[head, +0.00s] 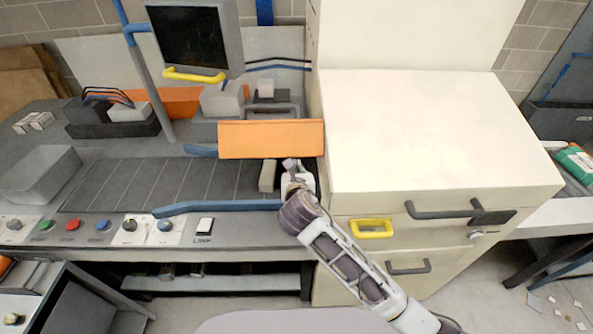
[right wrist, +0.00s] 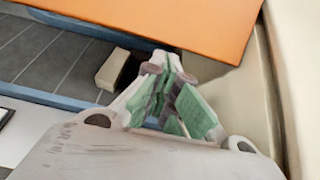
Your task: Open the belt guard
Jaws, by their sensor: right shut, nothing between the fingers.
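The orange panel (head: 270,139), which looks like the belt guard, stands across the right end of the dark belt (head: 150,185), beside the cream cabinet. It also fills the top of the right wrist view (right wrist: 190,22). My right gripper (head: 291,163) is at the lower front edge of the panel, near its right end. In the right wrist view its fingers (right wrist: 167,62) are together and empty, close to the panel's lower edge; I cannot tell whether they touch it. My left gripper is not in view.
A beige block (head: 267,175) sits on the belt just left of my gripper. The cream cabinet (head: 440,130) stands close on the right. A blue rail (head: 215,206) runs along the front, with buttons and knobs before it. A monitor (head: 195,38) hangs above.

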